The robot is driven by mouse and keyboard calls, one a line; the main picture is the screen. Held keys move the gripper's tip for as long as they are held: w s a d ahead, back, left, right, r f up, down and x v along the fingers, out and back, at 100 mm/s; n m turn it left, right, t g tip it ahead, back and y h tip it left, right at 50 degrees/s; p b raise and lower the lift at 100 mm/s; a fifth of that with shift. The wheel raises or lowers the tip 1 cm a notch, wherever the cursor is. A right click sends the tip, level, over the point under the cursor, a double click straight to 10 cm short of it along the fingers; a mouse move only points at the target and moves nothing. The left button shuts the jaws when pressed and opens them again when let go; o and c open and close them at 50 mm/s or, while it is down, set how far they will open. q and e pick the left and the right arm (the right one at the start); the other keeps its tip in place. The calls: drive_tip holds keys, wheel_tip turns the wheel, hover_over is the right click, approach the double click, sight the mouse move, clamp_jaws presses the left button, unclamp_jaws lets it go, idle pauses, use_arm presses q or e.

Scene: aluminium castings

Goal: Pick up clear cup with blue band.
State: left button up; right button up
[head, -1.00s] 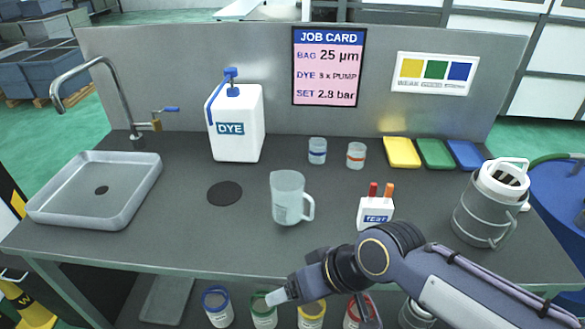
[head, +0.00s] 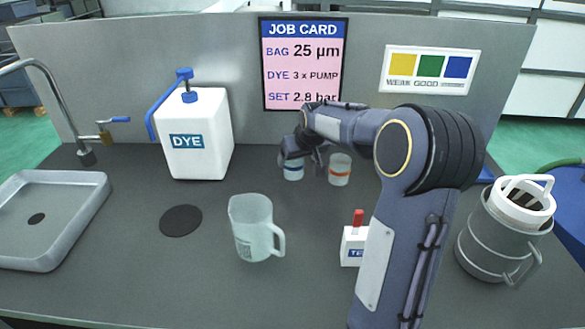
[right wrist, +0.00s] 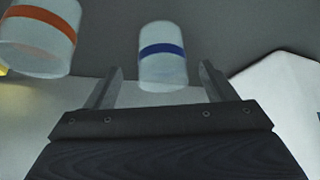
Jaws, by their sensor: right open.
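The clear cup with the blue band (head: 293,171) stands upright at the back of the bench, its upper part hidden by my right gripper in the head view. In the right wrist view the blue-banded cup (right wrist: 163,57) shows between and beyond the two fingers. My right gripper (head: 302,160) is at the cup; its fingers (right wrist: 160,85) are apart with nothing held, and I cannot tell whether they touch it. The clear cup with an orange band (head: 340,170) stands just to the right and also shows in the right wrist view (right wrist: 40,35). My left gripper is not in view.
A white dye bottle (head: 200,140) with a blue pump stands left. A clear pitcher (head: 254,228) and a white test holder (head: 352,245) are in front. A metal canister (head: 500,235) stands right; a sink tray (head: 50,225) is left. The back panel rises behind the cups.

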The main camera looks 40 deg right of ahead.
drive_tip(key=x, duration=0.5)
drive_tip(key=shift+w+f, duration=0.2)
drive_tip(key=shift+w, duration=0.2)
drive_tip(key=c, duration=1.1)
drive_tip(key=shift+o, duration=0.2)
drive_tip(key=shift+r, duration=0.15)
